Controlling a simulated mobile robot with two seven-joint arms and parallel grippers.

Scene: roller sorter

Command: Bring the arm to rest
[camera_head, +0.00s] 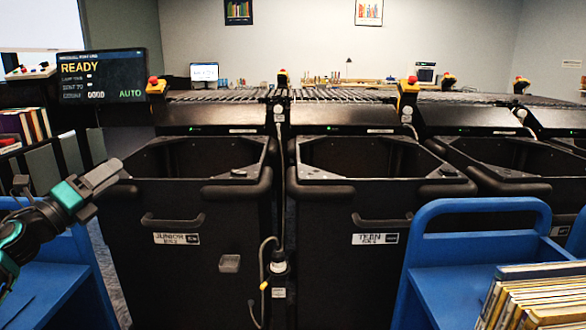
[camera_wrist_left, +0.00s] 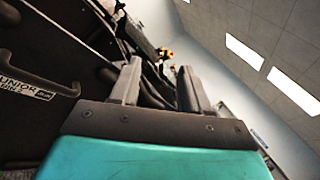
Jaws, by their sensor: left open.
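My left arm comes in from the left in the head view, and its gripper (camera_head: 108,178) is in front of the left edge of the black bin labelled JUNIOR (camera_head: 205,212). In the left wrist view the two grey fingers of the left gripper (camera_wrist_left: 160,88) stand apart with nothing between them. The bin's labelled front (camera_wrist_left: 28,85) shows at the left of that view, with wall and ceiling lights beyond. My right gripper is not in either view.
A second black bin labelled TEEN (camera_head: 340,215) stands to the right, with more bins beyond. The sorter's rollers (camera_head: 330,95) run behind them. A blue cart (camera_head: 470,212) with books (camera_head: 535,295) is at front right, another blue cart (camera_head: 75,290) at left. A READY screen (camera_head: 103,75) stands behind.

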